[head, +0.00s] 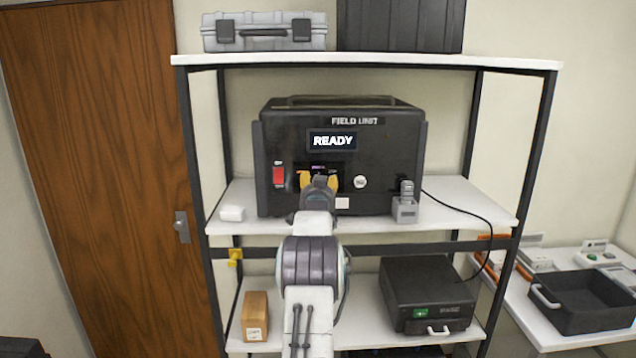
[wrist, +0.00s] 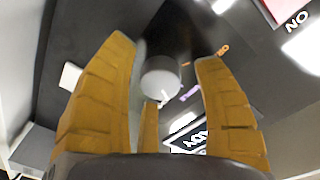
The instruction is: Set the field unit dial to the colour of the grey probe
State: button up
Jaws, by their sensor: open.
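The black field unit (head: 395,150) stands on the middle shelf with "READY" on its screen (head: 333,141). The grey probe (head: 406,190) is upright in a grey holder at the unit's right front. My gripper (head: 318,183) is in front of the unit's dial and hides most of it in the head view. In the wrist view the round pale grey dial (wrist: 160,78) sits between the open yellow fingers of my gripper (wrist: 168,50). A white mark by the dial points towards a purple label (wrist: 188,93). An orange label (wrist: 222,50) is farther round. Contact cannot be told.
A red switch (head: 278,176) is left of the dial and a white round knob (head: 360,182) right of it. A small white block (head: 232,213) lies at the shelf's left. A black cable (head: 470,208) runs at the right. A black box (head: 427,290) stands below.

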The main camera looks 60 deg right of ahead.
jog(key=shift+d, duration=0.1)
dwell(0.3)
jog(key=shift+f, duration=0.1)
jog(key=c, duration=1.2)
